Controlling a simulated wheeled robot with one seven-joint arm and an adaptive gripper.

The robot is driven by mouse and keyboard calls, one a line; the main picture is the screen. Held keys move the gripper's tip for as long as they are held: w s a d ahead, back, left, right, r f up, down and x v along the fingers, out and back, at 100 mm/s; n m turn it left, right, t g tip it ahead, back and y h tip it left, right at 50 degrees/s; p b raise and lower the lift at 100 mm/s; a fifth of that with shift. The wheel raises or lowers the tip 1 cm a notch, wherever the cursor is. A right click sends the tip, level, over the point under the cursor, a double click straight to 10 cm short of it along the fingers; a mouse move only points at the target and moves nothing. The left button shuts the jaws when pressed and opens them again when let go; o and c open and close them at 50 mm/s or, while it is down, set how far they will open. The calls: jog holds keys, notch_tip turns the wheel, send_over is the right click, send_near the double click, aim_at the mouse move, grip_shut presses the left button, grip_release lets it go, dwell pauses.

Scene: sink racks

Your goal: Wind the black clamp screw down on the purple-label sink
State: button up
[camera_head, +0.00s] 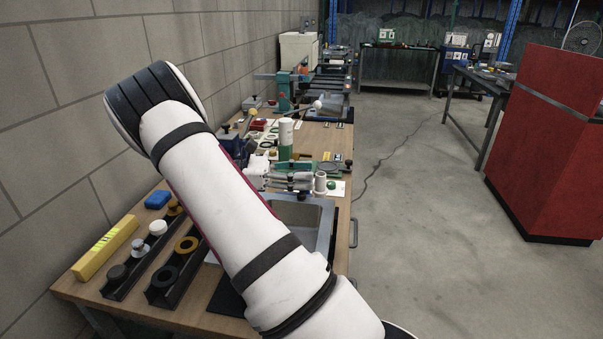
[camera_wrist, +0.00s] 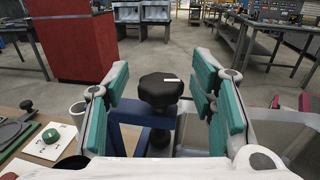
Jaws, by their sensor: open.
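A black lobed clamp knob (camera_wrist: 160,90) with a white mark on its top stands in the middle of the wrist view. It sits on a blue clamp frame (camera_wrist: 130,132), and a dark rounded part shows below it. My gripper (camera_wrist: 163,84) is open, with its teal-padded fingers on either side of the knob and gaps showing. In the head view my gripper (camera_head: 285,179) is over the bench, just behind a grey sink basin (camera_head: 312,213). My arm covers part of that sink. I cannot make out a purple label in either view.
The wooden bench (camera_head: 325,140) is crowded with fittings behind my gripper. Black racks with rings (camera_head: 173,275) and a yellow box (camera_head: 105,247) lie at the front left. A white cup (camera_head: 320,182) stands near the gripper. A block wall borders the left; open floor lies right.

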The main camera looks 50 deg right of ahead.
jog(key=v, duration=1.2)
dwell(0.3)
jog(key=shift+s+a+r, duration=0.1)
jog(key=shift+s+r, duration=0.15)
jog(key=shift+r, duration=0.05)
jog(key=s+a+r+m+t+y+p, duration=0.1)
jog(key=s+a+r+m+t+y, duration=0.3)
jog(key=s+a+t, duration=0.5)
jog(key=s+a+r+m+t+y, duration=0.4)
jog(key=s+a+t+y, duration=0.3)
jog(key=s+a, duration=0.7)
jog(key=s+r+t, duration=0.1)
jog(key=s+t, duration=0.1)
jog(key=s, duration=0.1)
jog(key=shift+s+r+y+p, duration=0.25)
jog(key=shift+r+y+p, duration=0.05)
jog(key=shift+r+p, duration=0.1)
